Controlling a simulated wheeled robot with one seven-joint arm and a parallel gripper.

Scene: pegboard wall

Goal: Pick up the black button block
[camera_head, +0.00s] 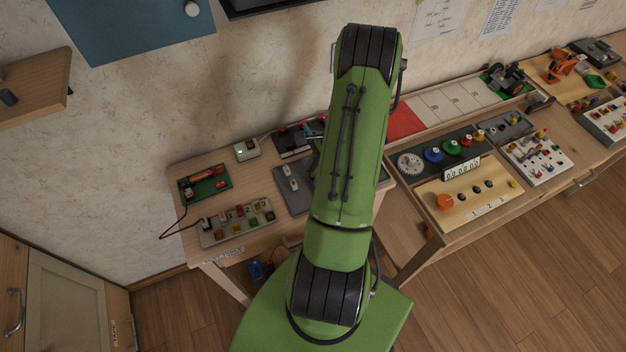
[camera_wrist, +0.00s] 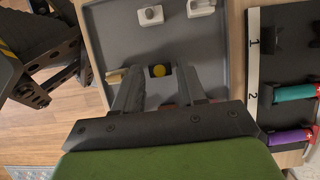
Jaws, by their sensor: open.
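The black button block (camera_wrist: 152,72), a small dark block with a round yellow button on top, sits on a grey tray (camera_wrist: 118,42) in the wrist view. My gripper (camera_wrist: 160,76) is open, with one finger on each side of the block in that view. I cannot tell how far the fingertips are above it, or whether they touch it. The lower part of the block is partly hidden. In the head view my green arm covers the gripper and the block; part of the grey tray (camera_head: 289,203) shows to the left of the arm.
Two white blocks, one (camera_wrist: 150,15) left of the other (camera_wrist: 200,7), are on the tray. A tan piece (camera_wrist: 115,76) lies left of my fingers. To the right, a black board holds teal (camera_wrist: 294,92) and purple (camera_wrist: 289,137) cylinders beside a numbered white strip (camera_wrist: 253,60).

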